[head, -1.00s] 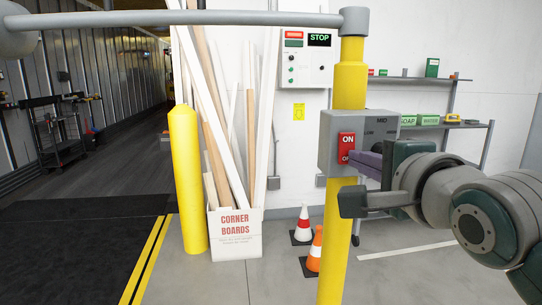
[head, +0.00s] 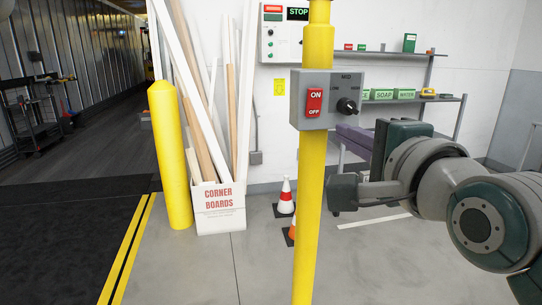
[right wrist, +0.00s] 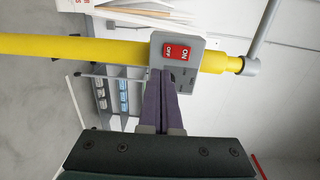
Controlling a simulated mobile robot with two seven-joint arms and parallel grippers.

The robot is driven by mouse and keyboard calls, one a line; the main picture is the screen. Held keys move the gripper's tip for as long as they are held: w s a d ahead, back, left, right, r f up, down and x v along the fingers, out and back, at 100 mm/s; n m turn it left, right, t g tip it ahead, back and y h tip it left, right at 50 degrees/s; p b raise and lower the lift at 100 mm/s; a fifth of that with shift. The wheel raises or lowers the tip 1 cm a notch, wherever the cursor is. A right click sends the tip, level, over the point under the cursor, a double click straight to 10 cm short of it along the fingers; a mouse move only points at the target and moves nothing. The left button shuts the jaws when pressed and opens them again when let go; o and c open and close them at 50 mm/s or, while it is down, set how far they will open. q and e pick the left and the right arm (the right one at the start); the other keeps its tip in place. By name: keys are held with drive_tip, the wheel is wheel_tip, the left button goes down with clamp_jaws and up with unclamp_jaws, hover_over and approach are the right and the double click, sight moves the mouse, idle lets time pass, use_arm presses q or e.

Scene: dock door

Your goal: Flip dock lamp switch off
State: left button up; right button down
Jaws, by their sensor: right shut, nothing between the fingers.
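The switch box (head: 327,84) is grey and mounted on a yellow post (head: 311,200). It carries a red ON/OFF rocker (head: 314,102) on its left and a black MID knob (head: 347,106) on its right. I cannot tell which half of the rocker is pressed. My right gripper (head: 343,130), with purple fingers, is shut and empty, just below and right of the box in the head view. In the right wrist view the closed fingertips (right wrist: 171,84) overlap the box's knob side, apart from the rocker (right wrist: 176,52). Contact is unclear. My left gripper is not in view.
A white box of corner boards (head: 218,208) and a yellow bollard (head: 170,150) stand left of the post. Traffic cones (head: 286,198) stand on the floor behind it. A shelf with green boxes (head: 403,94) is at the back right. The floor in front is mostly clear.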

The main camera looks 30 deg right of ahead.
drive_tip(key=v, duration=0.6)
drive_tip(key=shift+f+b, duration=0.35)
drive_tip(key=shift+f, duration=0.15)
drive_tip(key=s+a+f+n+g+y+p, duration=0.4)
drive_tip(key=s+a+f+n+g, duration=0.4)
drive_tip(key=n, duration=0.7)
drive_tip(key=s+n+g+p, duration=0.4)
drive_tip(key=s+n+g, duration=0.2)
drive_tip(key=s+n, duration=0.3)
wheel_tip(320, 180, up, 34)
drive_tip(key=m+p, duration=0.1)
drive_tip(key=p, duration=3.4)
drive_tip(key=shift+s+t, duration=0.3)
drive_tip(key=shift+s, duration=0.2)
